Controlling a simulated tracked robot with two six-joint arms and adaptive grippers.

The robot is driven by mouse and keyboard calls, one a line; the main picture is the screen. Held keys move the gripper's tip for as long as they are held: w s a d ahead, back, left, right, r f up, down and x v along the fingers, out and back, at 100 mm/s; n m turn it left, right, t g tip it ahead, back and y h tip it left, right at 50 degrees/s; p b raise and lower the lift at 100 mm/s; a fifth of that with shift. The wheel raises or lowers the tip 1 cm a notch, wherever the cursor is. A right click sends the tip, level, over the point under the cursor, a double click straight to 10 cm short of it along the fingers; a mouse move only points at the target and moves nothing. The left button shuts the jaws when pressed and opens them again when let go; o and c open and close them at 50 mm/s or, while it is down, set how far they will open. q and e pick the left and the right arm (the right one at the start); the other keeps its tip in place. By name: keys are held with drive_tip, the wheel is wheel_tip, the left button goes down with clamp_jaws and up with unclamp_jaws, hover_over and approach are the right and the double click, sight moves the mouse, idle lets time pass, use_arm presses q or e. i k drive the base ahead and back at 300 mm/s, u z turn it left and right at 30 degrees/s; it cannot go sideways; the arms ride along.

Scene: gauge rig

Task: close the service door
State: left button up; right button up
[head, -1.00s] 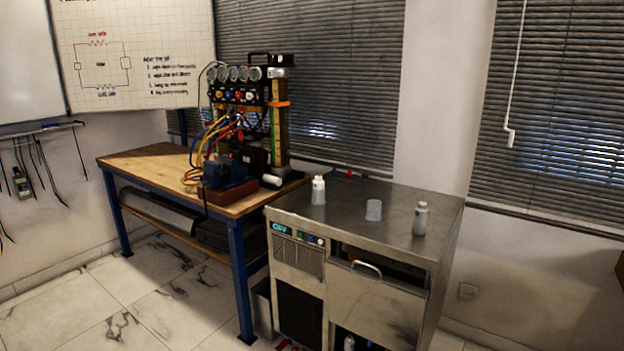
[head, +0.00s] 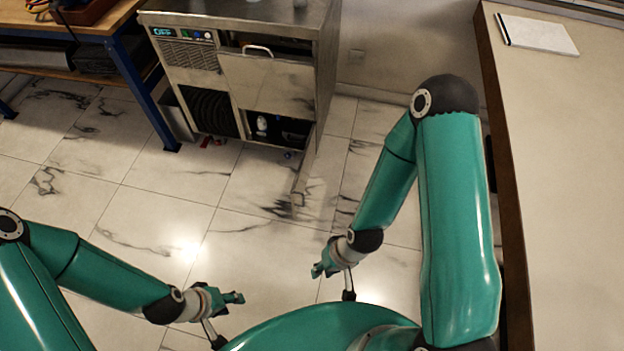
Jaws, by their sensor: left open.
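The steel ice-machine cabinet (head: 270,80) stands at the top middle of the head view. A narrow metal panel (head: 302,187), seen nearly edge-on, juts from its lower right front corner toward me; it looks like the service door standing open. The lower compartment (head: 290,130) beside it is open, with a white bottle (head: 262,123) inside. Above it, a front flap (head: 265,78) with a handle tilts outward, leaving a dark gap at its top. My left gripper (head: 236,298) is open, and my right gripper (head: 317,270) is small with its jaws unclear. Both are apart from the cabinet, over the floor.
A blue-legged workbench (head: 135,75) stands left of the cabinet, with a grey bin (head: 176,118) between them. A counter (head: 570,180) with a white pad (head: 538,34) runs along the right.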

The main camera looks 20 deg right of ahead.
sight(299, 185)
drive_tip(key=z, duration=0.25)
drive_tip(key=k, duration=0.25)
drive_tip(key=z, duration=1.1)
drive_tip(key=i, duration=1.25)
drive_tip(key=z, duration=1.3)
drive_tip(key=k, duration=0.1)
drive_tip(key=u, duration=1.75)
